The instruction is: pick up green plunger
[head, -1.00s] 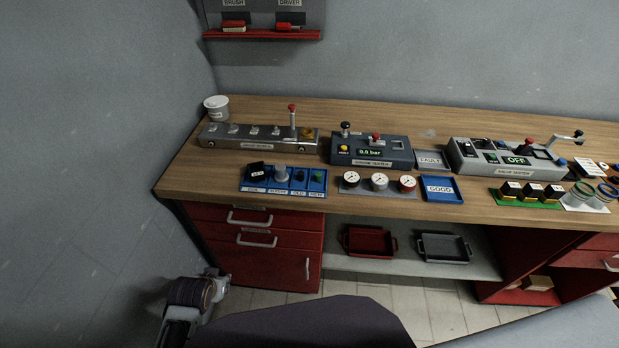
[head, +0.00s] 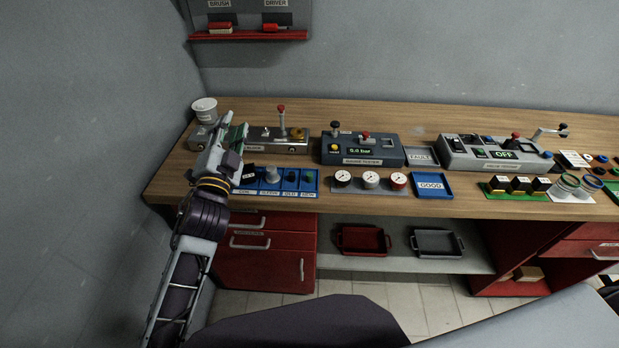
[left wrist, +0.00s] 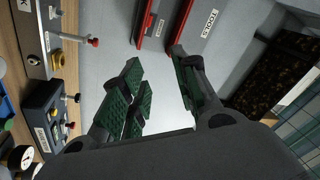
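A small green plunger (head: 309,178) stands in the rightmost compartment, labelled NEW, of the blue tray (head: 294,193) at the table's front left. In the head view my left gripper (head: 234,132) is up and left of the plunger, over the left end of the grey metal block. In the left wrist view its two green-padded fingers (left wrist: 157,65) are spread apart with nothing between them. My right gripper is not in view.
A metal block (head: 296,137) with a red-topped lever stands behind the tray. A gauge tester (head: 361,150), several gauges (head: 371,180) and a blue GOOD tray (head: 433,185) are to the right.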

